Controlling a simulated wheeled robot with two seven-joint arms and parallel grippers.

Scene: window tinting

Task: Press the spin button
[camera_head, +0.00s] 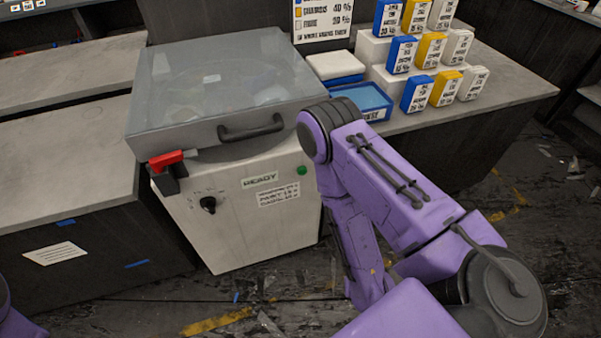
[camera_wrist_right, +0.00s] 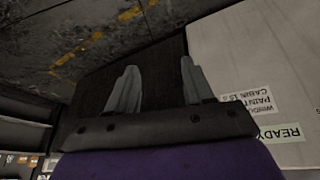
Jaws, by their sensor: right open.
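The machine (camera_head: 235,225) is a white cabinet with a clear lid (camera_head: 235,75), which is down. A small round green button (camera_head: 301,170) sits at the upper right of its front, beside the READY label (camera_head: 260,180); I take it as the spin button. My purple right arm passes just right of the button. In the right wrist view my right gripper (camera_wrist_right: 158,82) is open and empty, with the READY label (camera_wrist_right: 281,133) to its right. The button is not visible in that view. The right fingers are hidden in the head view. My left gripper is out of view.
A red latch (camera_head: 167,160) and a black knob (camera_head: 208,204) are on the machine's left side. A dark handle (camera_head: 251,128) juts from the lid. Blue, yellow and white boxes (camera_head: 443,88) and a blue tray (camera_head: 376,115) stand on the counter at right.

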